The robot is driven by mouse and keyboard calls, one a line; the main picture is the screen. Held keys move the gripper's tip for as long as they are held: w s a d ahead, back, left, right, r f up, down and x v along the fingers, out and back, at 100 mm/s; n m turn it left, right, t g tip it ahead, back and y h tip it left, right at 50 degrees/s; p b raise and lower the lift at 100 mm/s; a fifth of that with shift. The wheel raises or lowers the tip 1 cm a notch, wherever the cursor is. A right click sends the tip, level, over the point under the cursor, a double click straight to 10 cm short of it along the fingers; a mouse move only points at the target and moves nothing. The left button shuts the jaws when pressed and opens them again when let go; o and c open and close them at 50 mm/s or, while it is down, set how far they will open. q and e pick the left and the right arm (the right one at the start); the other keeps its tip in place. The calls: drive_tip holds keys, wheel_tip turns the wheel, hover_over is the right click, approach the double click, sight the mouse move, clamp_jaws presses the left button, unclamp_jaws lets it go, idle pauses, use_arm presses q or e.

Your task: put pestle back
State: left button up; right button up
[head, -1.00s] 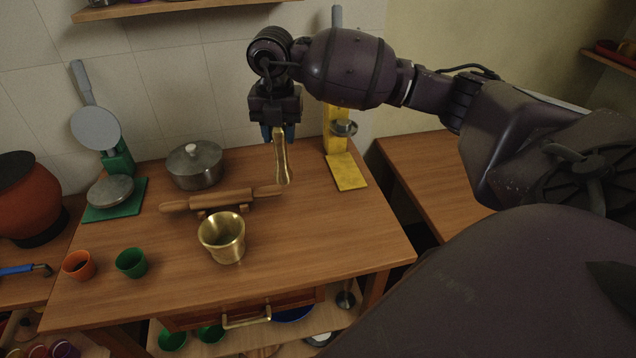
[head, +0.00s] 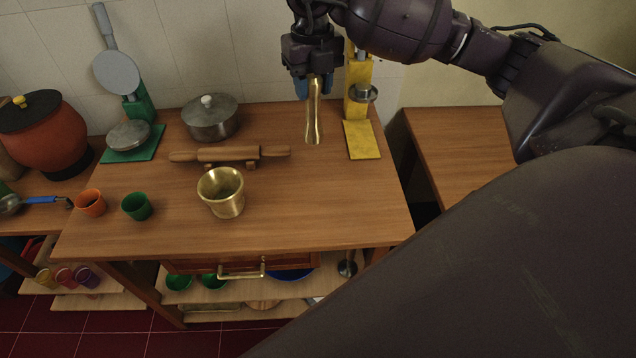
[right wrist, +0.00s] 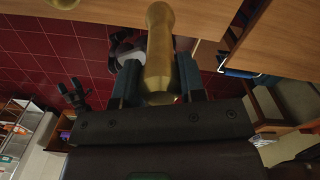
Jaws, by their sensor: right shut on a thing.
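My right gripper (head: 314,84) is shut on the brass pestle (head: 314,118), which hangs upright below the fingers. The pestle also shows between the blue fingers in the right wrist view (right wrist: 159,45). In the head view it appears over the back right of the table, to the right of the rolling pin. The brass mortar (head: 221,194) stands upright on the table, left of and nearer than the pestle, and looks empty.
A rolling pin (head: 229,154) lies on a stand behind the mortar. A lidded pot (head: 210,118), a green press (head: 133,142) and a yellow press (head: 361,139) stand farther back. Orange (head: 91,203) and green (head: 137,206) cups stand left. The table's right front is clear.

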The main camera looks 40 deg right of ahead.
drive_tip(key=shift+w+a, duration=0.1)
drive_tip(key=shift+a, duration=0.05)
drive_tip(key=shift+a+f+n, duration=0.15)
drive_tip(key=shift+f+n, duration=0.1)
drive_tip(key=shift+n, duration=0.05)
use_arm(q)
drive_tip(key=shift+a+r, duration=0.15)
drive_tip(key=shift+a, duration=0.1)
use_arm(e)
wheel_tip(320, 180, down, 19)
drive_tip(key=shift+f, duration=0.3)
drive_tip(key=o, duration=0.5)
drive_tip(key=shift+f, duration=0.1)
use_arm(q)
drive_tip(key=shift+w, duration=0.15)
use_arm(e)
drive_tip(key=o, duration=0.4)
drive_tip(key=shift+o, duration=0.2)
